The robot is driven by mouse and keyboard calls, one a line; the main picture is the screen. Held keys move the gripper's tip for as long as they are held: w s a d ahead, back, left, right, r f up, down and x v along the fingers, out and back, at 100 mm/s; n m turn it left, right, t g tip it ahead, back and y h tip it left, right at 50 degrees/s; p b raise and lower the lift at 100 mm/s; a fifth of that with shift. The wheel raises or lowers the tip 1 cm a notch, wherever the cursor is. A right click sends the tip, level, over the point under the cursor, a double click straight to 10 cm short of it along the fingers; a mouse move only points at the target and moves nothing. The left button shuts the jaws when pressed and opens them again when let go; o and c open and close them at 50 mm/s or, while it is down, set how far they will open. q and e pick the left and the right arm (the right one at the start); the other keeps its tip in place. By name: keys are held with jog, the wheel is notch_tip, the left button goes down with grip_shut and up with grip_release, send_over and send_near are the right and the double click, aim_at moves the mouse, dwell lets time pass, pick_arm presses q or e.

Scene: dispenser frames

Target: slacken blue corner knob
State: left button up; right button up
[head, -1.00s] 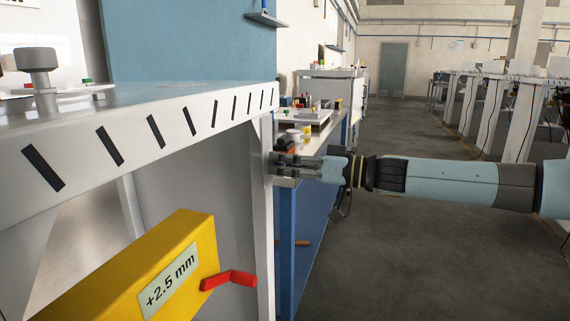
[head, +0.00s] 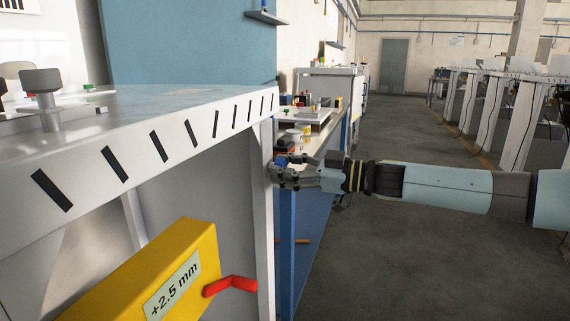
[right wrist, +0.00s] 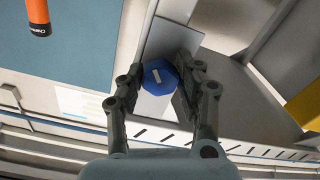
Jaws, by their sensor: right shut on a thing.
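The blue corner knob (right wrist: 159,77) is a faceted blue cap with a white mark on its face, seen in the right wrist view at the corner post of the white dispenser frame (head: 225,118). In the head view a small bit of the knob (head: 281,160) shows above my fingers. My right gripper (right wrist: 158,92) is shut on the knob, with one finger on each side of it. In the head view my right gripper (head: 285,173) reaches in from the right to the frame's front corner. My left gripper is in neither view.
A yellow box (head: 165,275) marked +2.5 mm, with a red handle (head: 230,285), sits under the frame top. A grey knob (head: 42,85) stands on top. A workbench with a blue side (head: 320,240) is behind my gripper. The floor aisle (head: 410,250) at right is clear.

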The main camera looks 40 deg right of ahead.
jog(key=n+p, duration=0.2)
jog(key=n, duration=1)
jog(key=shift+n, duration=0.3)
dwell(0.4)
jog(key=o, duration=1.1)
jog(key=shift+o, duration=0.2)
jog(key=v, duration=1.2)
